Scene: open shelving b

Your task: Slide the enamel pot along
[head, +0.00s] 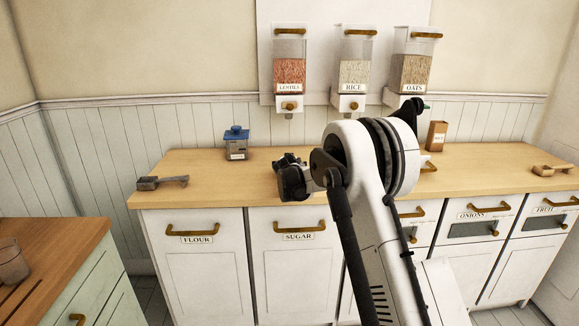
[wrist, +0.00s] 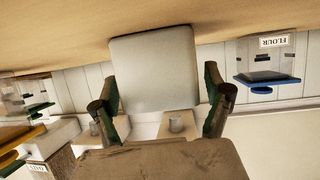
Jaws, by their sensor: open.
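In the wrist view, where the scene appears upside down, a pale grey, smooth-sided thing with rounded corners stands on the wooden counter. I take it as the enamel pot (wrist: 153,72). My gripper (wrist: 160,84) is open, with one finger showing on each side of the pot's outline. Whether either finger touches it I cannot tell. In the head view my arm covers the middle of the counter; the pot and the fingertips cannot be made out there.
A blue-lidded jar (head: 236,148) stands left on the counter (head: 215,185), with a grey scoop (head: 162,183) farther left. A brown box (head: 437,136) stands right of my arm. Lentils (head: 289,75), rice (head: 355,75) and oats (head: 411,73) dispensers hang above. The counter's left part has free room.

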